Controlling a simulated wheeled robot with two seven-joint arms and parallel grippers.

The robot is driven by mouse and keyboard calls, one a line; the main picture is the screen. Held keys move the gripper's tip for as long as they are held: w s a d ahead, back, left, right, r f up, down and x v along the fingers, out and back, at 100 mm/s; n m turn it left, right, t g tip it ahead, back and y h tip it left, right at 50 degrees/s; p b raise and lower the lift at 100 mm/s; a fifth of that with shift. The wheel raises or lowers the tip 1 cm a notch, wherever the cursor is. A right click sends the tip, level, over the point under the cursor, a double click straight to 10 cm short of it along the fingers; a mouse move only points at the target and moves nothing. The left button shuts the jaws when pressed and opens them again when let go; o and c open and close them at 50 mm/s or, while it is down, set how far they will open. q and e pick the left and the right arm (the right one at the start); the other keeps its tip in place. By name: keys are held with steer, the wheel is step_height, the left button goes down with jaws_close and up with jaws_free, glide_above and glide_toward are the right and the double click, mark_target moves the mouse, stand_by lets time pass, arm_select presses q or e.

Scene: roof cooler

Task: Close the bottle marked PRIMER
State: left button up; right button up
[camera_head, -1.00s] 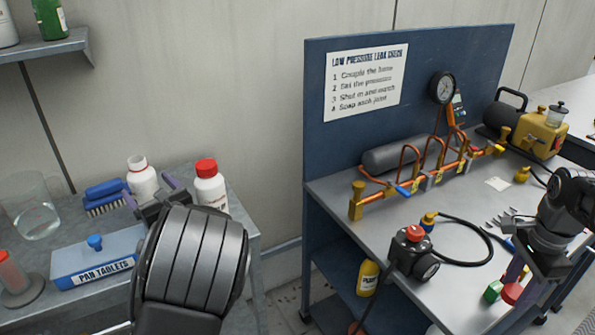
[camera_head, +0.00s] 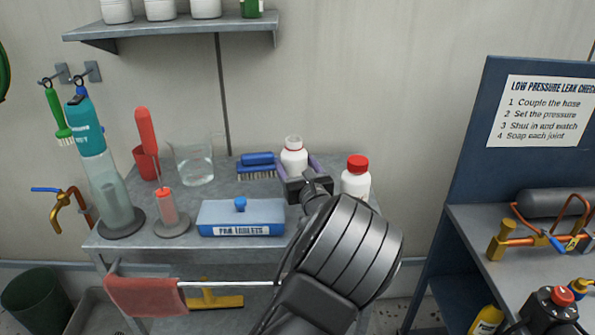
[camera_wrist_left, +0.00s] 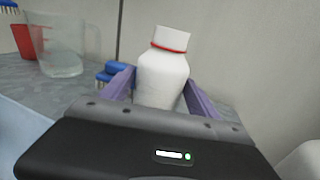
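A white bottle (camera_head: 293,163) stands at the back right of the left table. Its white top has a thin red ring in the left wrist view (camera_wrist_left: 163,78); I cannot tell from here whether it is capped. My left gripper (camera_head: 297,168) has its purple fingers on either side of this bottle, also in the left wrist view (camera_wrist_left: 160,85). Whether they press on it is unclear. A second white bottle with a red cap (camera_head: 356,178) stands to the right, partly behind my arm. No PRIMER marking is readable. My right gripper is out of view.
The grey table (camera_head: 150,242) also holds a blue PAN TABLETS box (camera_head: 243,213), a blue brush (camera_head: 257,168), a glass beaker (camera_head: 193,165) and a teal-topped bottle (camera_head: 95,160). A wall shelf (camera_head: 180,28) is above. A blue workbench (camera_head: 470,215) stands at the right.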

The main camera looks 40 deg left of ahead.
arm_select(q)
jaws_close()
stand_by(0.6)
steer(key=shift+r, duration=0.15)
step_height(320, 180, up, 10)
steer(key=p, duration=0.1)
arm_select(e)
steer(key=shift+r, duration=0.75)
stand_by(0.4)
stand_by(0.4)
arm_select(q)
steer(key=shift+c, duration=0.8)
jaws_free()
jaws_close()
